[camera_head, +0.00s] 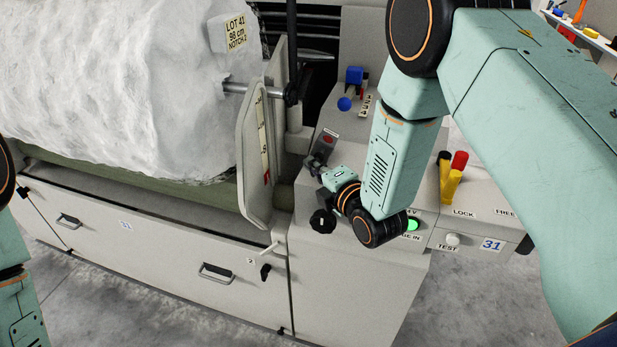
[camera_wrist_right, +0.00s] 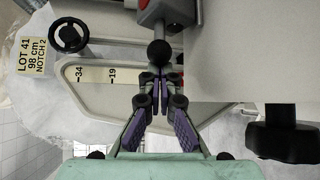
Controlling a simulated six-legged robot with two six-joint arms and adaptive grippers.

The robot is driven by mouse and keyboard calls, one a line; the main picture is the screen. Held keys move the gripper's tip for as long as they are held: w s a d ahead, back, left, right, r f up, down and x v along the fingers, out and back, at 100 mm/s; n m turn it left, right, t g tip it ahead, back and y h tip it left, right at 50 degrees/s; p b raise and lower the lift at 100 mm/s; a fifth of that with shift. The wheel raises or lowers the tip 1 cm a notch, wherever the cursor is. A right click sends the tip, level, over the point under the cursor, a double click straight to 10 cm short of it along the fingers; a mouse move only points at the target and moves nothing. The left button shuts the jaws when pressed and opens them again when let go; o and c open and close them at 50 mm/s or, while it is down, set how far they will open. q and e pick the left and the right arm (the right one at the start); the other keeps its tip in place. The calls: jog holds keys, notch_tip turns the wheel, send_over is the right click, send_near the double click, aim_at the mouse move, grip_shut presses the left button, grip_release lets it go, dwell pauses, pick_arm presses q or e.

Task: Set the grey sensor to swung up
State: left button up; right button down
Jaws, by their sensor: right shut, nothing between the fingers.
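The grey sensor (camera_head: 325,143) is a small grey hinged part with a red spot, on the machine's end housing. In the right wrist view the sensor (camera_wrist_right: 178,12) is at the top, and a short shaft ends in a black ball (camera_wrist_right: 160,53). My right gripper (camera_head: 314,167) is beside the sensor's near left end. In the wrist view my right gripper (camera_wrist_right: 159,84) is shut and empty, its fingertips just below the ball. I cannot tell whether they touch it. My left arm shows at the left edge, its gripper out of view.
A black knob (camera_head: 322,221) is below the gripper, and a blue-handled lever (camera_head: 354,76) is behind. A pale guard plate (camera_head: 250,155) and the white roll (camera_head: 120,85) stand left. A green lamp (camera_head: 413,225) and red and yellow handles (camera_head: 455,178) are right.

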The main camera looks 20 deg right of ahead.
jog(key=shift+s+d+f+m+t+y+b, duration=0.2)
jog(key=shift+s+d+m+t+y+b, duration=0.1)
jog(key=shift+m+t+b, duration=0.35)
jog(key=shift+w+d+r+m+t, duration=0.1)
jog(key=shift+m+t, duration=0.15)
jog(key=shift+t, duration=0.1)
jog(key=shift+d, duration=0.1)
jog(key=shift+s+d, duration=0.45)
jog(key=shift+d, duration=0.15)
pick_arm(q)
jog(key=shift+s+d+f+p, duration=0.2)
jog(key=shift+d+f+p, duration=0.2)
jog(key=shift+f+p, duration=0.1)
pick_arm(e)
jog(key=shift+s+d+f, duration=0.4)
jog(key=shift+d+f, duration=0.05)
jog(key=shift+d, duration=0.1)
jog(key=shift+f, duration=0.1)
jog(key=v, duration=1.2)
